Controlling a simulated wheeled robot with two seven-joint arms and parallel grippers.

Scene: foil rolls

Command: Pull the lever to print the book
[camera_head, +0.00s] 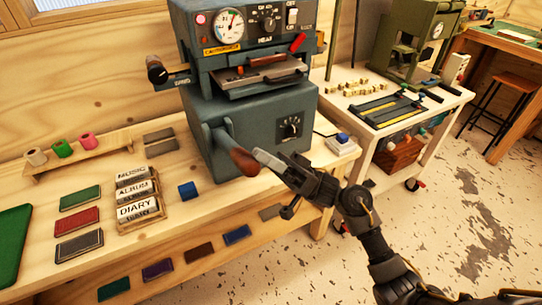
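The blue-grey hot-stamping press (245,115) stands at the back of the wooden bench. Its lever (244,162), with a dark red-brown grip, sticks out from the lower left of the press front and points down to the right. My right gripper (262,158) comes from the lower right, with its fingertips at the right end of the lever grip. I cannot tell whether they touch it or how far apart the fingers are. The press's metal platform (260,78) sits below the control panel; I cannot make out a book on it. My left gripper is not in view.
Type blocks in a wooden rack (138,210), a small blue block (188,190) and coloured covers (75,220) lie left of the lever. A blue-topped white box (342,144) is at the bench's right end. A white cart (385,110) stands beyond a gap.

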